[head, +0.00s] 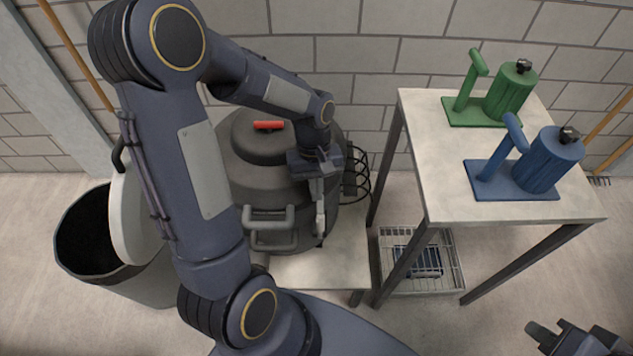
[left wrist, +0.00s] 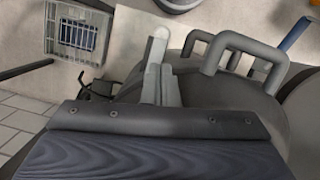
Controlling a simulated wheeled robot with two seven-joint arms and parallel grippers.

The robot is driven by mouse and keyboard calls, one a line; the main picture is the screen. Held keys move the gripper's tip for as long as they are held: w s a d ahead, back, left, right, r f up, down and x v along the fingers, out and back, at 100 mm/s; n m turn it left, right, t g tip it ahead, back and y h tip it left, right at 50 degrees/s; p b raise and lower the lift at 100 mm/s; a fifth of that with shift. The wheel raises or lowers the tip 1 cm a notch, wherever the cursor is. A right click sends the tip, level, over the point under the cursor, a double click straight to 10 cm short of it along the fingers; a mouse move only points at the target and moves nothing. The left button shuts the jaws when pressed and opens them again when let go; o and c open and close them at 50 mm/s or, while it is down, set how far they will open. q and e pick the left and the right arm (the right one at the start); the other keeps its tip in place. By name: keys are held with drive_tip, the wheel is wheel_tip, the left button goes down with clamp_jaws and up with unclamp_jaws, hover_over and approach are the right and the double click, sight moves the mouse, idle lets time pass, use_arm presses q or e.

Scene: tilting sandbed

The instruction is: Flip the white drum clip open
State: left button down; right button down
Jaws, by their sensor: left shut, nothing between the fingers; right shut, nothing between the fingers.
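A dark grey drum (head: 245,180) stands on a low light table, partly hidden by my left arm. The white drum clip (head: 320,222) is a small pale upright piece at the drum's right front side. It also shows in the left wrist view (left wrist: 160,42), just past my fingertips. My left gripper (head: 318,196) is shut and empty, pointing down at the clip's upper part. Its fingers (left wrist: 161,78) overlap the clip in the left wrist view, so I cannot tell whether they touch. My right gripper (head: 541,330) is shut and empty at the lower right, far from the drum.
Grey bar handles (head: 268,240) stick out of the drum's front, left of the clip. A red piece (head: 268,125) lies on the drum's top. A bin (head: 75,268) with a raised white lid stands left. A table (head: 440,180) with green and blue devices stands right, a wire basket (head: 450,280) below.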

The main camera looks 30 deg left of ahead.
sight(320, 228)
use_arm(q)
drive_tip(key=x, duration=0.5)
drive_tip(key=shift+f+b, duration=0.25)
drive_tip(key=shift+b, duration=0.05)
